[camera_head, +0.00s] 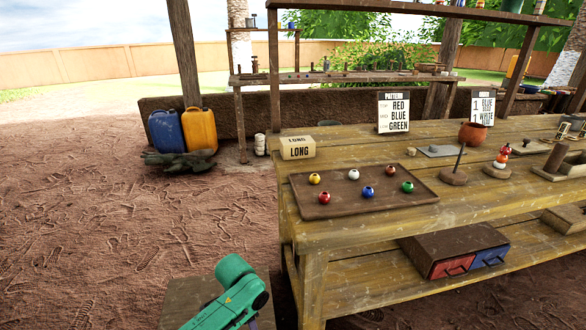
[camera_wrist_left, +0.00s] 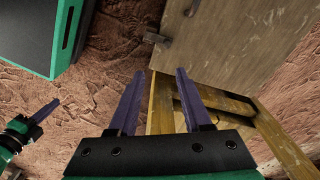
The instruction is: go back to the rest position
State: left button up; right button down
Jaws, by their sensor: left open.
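My left gripper (camera_wrist_left: 158,92) is open and empty in the left wrist view, its two purple fingers apart above the ground and some wooden framing.
The wooden workbench (camera_head: 300,245) stands close on the right, bearing a tray (camera_head: 335,208) of coloured beads, a LONG block (camera_head: 298,148) and signs. A wooden surface (camera_wrist_left: 225,45) lies near the left gripper. Open dirt ground (camera_head: 90,240) spreads left, with blue (camera_head: 166,131) and yellow jerrycans (camera_head: 199,130) behind.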

pick_arm(q)
jog(key=s+f+n+t+h, duration=0.1)
jog(key=s+f+n, duration=0.4)
jog(key=s+f, duration=0.4)
jog(key=s+a+f+n+y, duration=0.1)
jog(key=s+a+f+n, duration=0.2)
jog(key=s+a+f, duration=0.55)
jog(key=s+a+r+p, duration=0.2)
jog(key=s+r+p, duration=0.2)
jog(key=s+p, duration=0.5)
jog(key=s+a+r+p, duration=0.1)
jog(key=s+r+p, duration=0.4)
jog(key=s+p, duration=0.4)
jog(key=p, duration=0.5)
jog(key=shift+a+y+p, duration=0.3)
jog(key=shift+a, duration=0.1)
pick_arm(e)
jog(key=s+d+r, duration=0.2)
jog(key=s+r, duration=0.2)
jog(key=s, duration=0.3)
jog(key=s+d+r, duration=0.2)
jog(key=s+r, duration=0.2)
jog(key=s, duration=0.4)
jog(key=shift+n, duration=0.3)
